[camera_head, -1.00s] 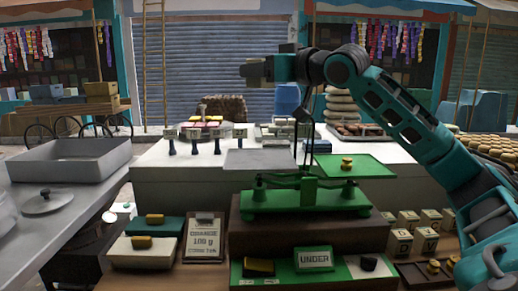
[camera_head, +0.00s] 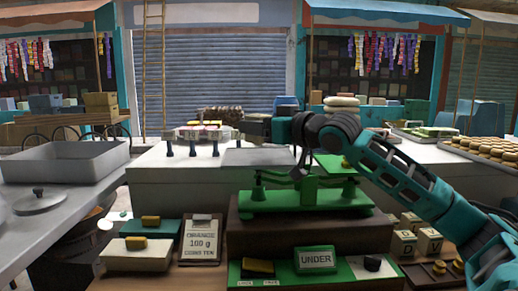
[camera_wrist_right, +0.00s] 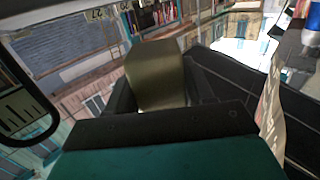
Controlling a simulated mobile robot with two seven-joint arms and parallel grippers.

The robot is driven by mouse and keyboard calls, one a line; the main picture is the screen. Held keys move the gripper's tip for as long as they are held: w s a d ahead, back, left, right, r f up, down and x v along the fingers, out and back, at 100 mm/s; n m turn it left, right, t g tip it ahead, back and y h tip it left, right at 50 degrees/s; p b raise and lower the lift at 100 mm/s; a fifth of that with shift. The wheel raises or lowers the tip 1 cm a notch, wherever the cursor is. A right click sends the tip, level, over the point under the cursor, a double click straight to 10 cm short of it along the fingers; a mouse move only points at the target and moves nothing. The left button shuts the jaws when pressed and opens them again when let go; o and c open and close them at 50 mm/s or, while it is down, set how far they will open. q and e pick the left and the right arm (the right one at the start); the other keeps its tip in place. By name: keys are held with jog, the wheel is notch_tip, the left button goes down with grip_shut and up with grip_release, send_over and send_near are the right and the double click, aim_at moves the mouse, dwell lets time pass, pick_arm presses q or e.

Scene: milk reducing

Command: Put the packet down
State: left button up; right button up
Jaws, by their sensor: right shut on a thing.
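The packet (camera_wrist_right: 157,75) is a plain olive-gold block in the right wrist view. It sits between the dark jaws of my right gripper (camera_head: 255,125), which are shut on it. In the head view the gripper reaches in from the right, above and behind the balance scale (camera_head: 303,201), and the packet cannot be made out. The scale has a grey left pan (camera_head: 262,157), which looks empty, and a green right pan (camera_head: 330,165), partly hidden by my arm. My left gripper is not in view.
A grey metal tray (camera_head: 68,160) stands at left.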

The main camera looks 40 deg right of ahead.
aim_at(259, 142)
jog(key=shift+f+b, duration=0.35)
jog(key=shift+f, duration=1.55)
